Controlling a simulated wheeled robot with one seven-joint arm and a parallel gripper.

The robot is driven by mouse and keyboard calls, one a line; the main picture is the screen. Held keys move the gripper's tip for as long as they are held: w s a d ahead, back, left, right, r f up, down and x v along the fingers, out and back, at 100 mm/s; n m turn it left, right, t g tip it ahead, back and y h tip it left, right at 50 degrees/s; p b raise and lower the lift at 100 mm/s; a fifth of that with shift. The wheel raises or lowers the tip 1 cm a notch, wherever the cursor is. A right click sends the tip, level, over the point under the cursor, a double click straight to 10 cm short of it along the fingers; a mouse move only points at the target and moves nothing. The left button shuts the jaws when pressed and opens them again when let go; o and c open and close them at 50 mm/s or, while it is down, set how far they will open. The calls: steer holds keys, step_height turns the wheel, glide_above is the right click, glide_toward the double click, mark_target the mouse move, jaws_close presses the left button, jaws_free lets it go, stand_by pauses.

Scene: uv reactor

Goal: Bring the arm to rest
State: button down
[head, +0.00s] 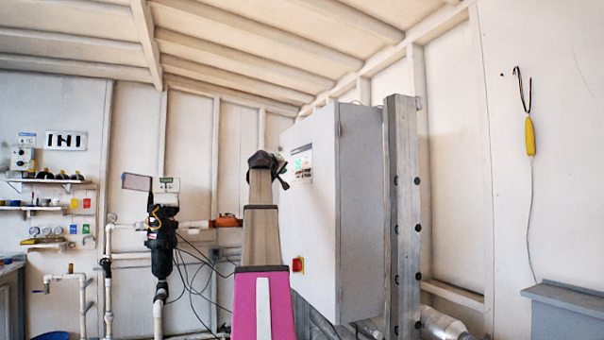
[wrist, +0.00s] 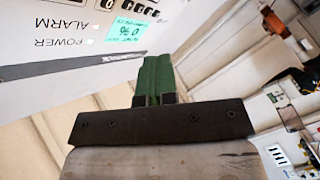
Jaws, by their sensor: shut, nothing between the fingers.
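My arm rises in the head view in front of the grey-white control cabinet (head: 335,215). The dark end of my arm, at its top, overlaps the cabinet's left side in the picture, and the fingers are hard to make out there. In the wrist view my gripper (wrist: 154,78) shows two green fingers pressed together, with nothing between them. The cabinet's front panel (wrist: 70,40) appears upside down at the upper left of the wrist view, with a lit display and POWER and ALARM labels. I cannot tell the exact gap between fingers and panel.
A steel post (head: 403,220) stands right of the cabinet. A black filter housing (head: 161,242) and white pipes are on the left, with wall shelves (head: 45,181) beyond. A yellow handle (head: 530,136) hangs on the right wall.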

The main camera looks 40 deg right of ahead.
stand_by(0.3)
